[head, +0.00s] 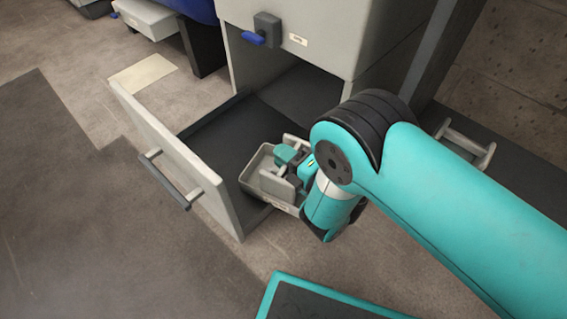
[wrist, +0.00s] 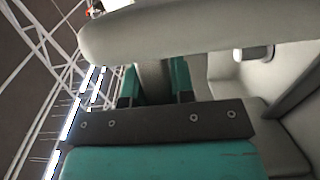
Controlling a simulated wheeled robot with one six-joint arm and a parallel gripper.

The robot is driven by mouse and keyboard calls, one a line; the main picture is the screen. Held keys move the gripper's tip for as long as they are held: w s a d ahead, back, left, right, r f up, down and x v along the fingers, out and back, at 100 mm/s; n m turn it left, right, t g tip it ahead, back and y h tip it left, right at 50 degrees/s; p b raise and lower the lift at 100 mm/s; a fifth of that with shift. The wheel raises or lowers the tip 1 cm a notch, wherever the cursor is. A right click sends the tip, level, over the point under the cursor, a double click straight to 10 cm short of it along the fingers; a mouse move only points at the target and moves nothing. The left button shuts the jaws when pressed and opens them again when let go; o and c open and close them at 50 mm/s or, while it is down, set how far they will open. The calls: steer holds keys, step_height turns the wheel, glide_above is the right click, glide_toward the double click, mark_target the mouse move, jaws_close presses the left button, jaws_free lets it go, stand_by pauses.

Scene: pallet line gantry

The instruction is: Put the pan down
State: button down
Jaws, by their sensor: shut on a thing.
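The pan (head: 260,192), a small light grey open tray with a raised part inside, shows in the head view at the right side of the pulled-out drawer (head: 171,160). My gripper (head: 288,166) comes down over the pan and is shut on it. In the wrist view, the teal fingers of my gripper (wrist: 157,86) close on a grey upright part, with a pale grey bar (wrist: 200,30) across the top. My wrist hides the pan's right side. I cannot tell whether its underside touches the drawer floor.
The drawer's dark floor (head: 215,140) is clear left of the pan. The drawer front has a bar handle (head: 170,180). The grey cabinet (head: 330,35) stands above and behind, with a blue-tipped latch (head: 262,32). A teal-edged dark panel (head: 310,300) is at the bottom.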

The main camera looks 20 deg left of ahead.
steer(key=shift+f, duration=0.5)
steer(key=shift+f, duration=0.2)
steer(key=c, duration=1)
jaws_free()
steer(key=shift+o, duration=0.2)
steer(key=shift+r, duration=0.1)
